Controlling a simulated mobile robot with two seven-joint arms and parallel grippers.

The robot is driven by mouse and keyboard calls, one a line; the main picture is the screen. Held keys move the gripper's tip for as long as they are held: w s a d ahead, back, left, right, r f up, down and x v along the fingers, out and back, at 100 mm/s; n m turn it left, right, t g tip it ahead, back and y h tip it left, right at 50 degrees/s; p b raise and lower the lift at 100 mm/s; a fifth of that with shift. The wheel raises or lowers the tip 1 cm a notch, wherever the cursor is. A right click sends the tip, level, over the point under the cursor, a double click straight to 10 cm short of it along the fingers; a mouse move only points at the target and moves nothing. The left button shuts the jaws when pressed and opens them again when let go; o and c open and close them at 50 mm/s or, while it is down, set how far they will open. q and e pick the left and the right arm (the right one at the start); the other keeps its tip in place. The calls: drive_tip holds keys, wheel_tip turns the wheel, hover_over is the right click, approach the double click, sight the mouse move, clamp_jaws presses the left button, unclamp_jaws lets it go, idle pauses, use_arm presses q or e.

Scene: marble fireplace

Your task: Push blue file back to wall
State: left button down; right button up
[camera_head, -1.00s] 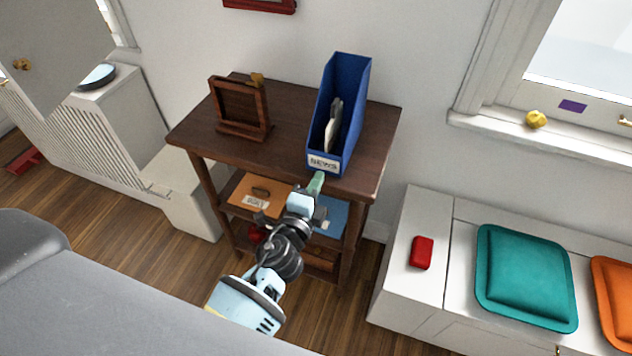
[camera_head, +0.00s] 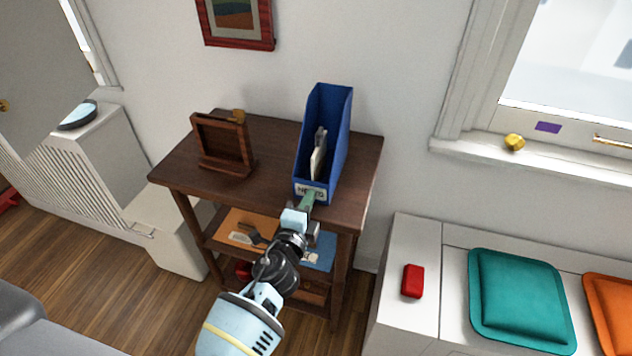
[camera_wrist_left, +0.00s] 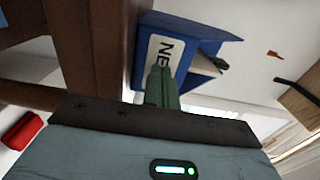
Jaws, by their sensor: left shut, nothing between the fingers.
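The blue file (camera_head: 340,150) is an upright open magazine holder with a NEWS label on its front, standing on the dark wooden shelf unit's top (camera_head: 270,160). Pale papers show inside it. My left gripper (camera_head: 308,199) is shut and empty, its green fingertips at the label on the front face. In the left wrist view the green fingers (camera_wrist_left: 161,88) overlap the label of the blue file (camera_wrist_left: 200,32); they look to be touching it or very close. The wall (camera_head: 390,60) is behind the file. My right gripper is not in view.
A wooden frame (camera_head: 222,145) stands left of the file on the same top. Lower shelves hold an orange folder (camera_head: 250,226) and a blue one. A white bench with a red object (camera_head: 413,281) and a teal cushion (camera_head: 520,297) stands at right.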

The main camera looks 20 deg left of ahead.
use_arm(q)
drive_tip(key=shift+w+b, duration=0.4)
drive_tip(key=shift+w, duration=1.55)
drive_tip(key=shift+s, duration=1.7)
drive_tip(key=shift+p, duration=0.3)
